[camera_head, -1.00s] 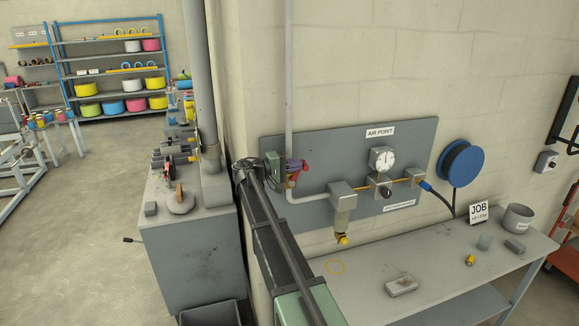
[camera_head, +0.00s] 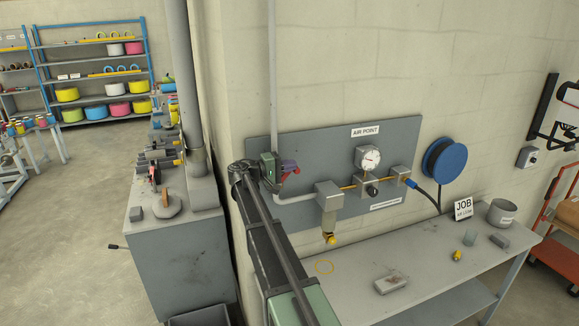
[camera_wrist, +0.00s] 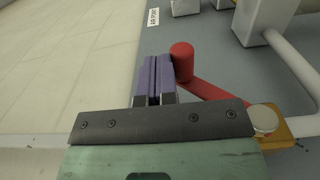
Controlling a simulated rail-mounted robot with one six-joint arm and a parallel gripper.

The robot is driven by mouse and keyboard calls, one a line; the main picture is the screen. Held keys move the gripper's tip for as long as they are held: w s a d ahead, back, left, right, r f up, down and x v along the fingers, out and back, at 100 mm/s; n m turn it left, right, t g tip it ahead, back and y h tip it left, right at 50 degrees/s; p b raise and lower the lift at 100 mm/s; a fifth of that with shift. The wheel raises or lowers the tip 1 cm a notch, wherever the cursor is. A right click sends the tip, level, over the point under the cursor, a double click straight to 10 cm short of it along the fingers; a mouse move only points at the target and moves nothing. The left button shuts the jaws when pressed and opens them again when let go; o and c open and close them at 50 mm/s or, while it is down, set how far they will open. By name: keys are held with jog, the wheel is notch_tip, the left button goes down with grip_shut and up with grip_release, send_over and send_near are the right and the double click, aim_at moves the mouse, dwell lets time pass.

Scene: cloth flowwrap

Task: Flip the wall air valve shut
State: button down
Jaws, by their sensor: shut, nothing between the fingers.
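The valve's red handle (camera_wrist: 205,88) shows in the wrist view. It slants from a brass-coloured body with a pale round cap (camera_wrist: 264,118) up and left to a rounded red knob. My gripper (camera_wrist: 155,63) has its purple fingers pressed together with nothing between them. They are just left of the knob, very close to it; I cannot tell for sure whether they touch. In the head view my gripper (camera_head: 290,166) is at the left end of the grey air panel (camera_head: 335,140), and it and my arm largely hide the valve.
A pressure gauge (camera_head: 368,159), a metal filter block (camera_head: 328,195) and a blue hose reel (camera_head: 445,161) are right of the valve. A grey pipe (camera_head: 273,70) runs up the wall. The bench (camera_head: 425,260) below holds a grey block (camera_head: 391,284) and a metal pot (camera_head: 501,212).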

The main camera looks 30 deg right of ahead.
jog(key=v, duration=1.1)
jog(key=shift+d, duration=0.1)
jog(key=a+y+p, duration=0.1)
jog(key=a+p, duration=0.1)
jog(key=a, duration=0.2)
jog(key=w+b+x, duration=0.1)
jog(key=b+x, duration=0.1)
jog(key=x, duration=1.1)
jog(key=shift+d+f+t, duration=0.3)
jog(key=shift+f, duration=0.1)
jog(key=shift+s, duration=0.1)
